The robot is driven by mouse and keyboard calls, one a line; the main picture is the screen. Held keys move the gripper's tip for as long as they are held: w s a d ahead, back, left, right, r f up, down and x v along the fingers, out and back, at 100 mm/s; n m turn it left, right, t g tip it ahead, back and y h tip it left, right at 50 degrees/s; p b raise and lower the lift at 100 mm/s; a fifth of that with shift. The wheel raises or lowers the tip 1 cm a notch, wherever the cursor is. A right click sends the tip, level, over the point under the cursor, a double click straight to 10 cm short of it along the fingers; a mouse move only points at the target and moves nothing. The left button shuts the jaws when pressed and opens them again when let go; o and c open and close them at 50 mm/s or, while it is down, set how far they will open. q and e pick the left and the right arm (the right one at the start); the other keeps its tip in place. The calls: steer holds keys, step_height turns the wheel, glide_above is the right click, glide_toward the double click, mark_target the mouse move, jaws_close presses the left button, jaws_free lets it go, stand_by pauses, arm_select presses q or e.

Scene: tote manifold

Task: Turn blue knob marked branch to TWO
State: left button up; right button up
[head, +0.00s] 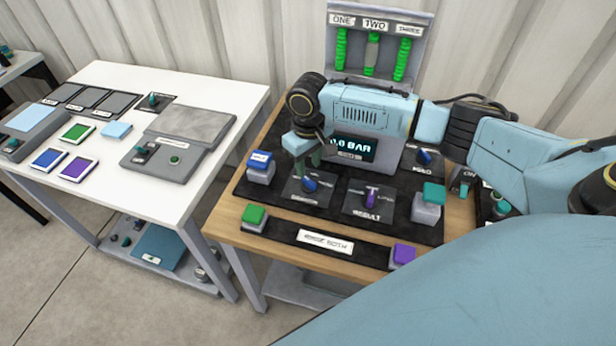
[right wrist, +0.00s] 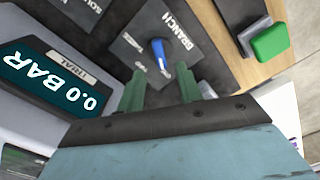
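The blue knob (head: 309,185) sits on a dark square plate on the wooden table. In the right wrist view the blue knob (right wrist: 158,52) is beside the word BRANCH, with a pale mark on its end nearest the gripper. The small position labels around it are too small to read surely. My right gripper (head: 308,166) is above the knob, pointing down. In the right wrist view the right gripper (right wrist: 161,80) is open, its two green fingers apart with nothing between them and the knob just beyond the tips. My left gripper is not in view.
A display (head: 352,146) reads 0.0 BAR behind the knob. A purple RESULT knob (head: 371,197) is to the right. Blue (head: 260,162), green (head: 254,215), teal (head: 434,193) and purple (head: 403,254) buttons stand around. A rack labelled ONE, TWO, THREE (head: 375,22) is at the back.

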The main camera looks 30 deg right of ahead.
mark_target(308, 180)
step_height(308, 180, down, 6)
steer(key=shift+r+b, duration=0.25)
steer(key=shift+b, duration=0.05)
jaws_close()
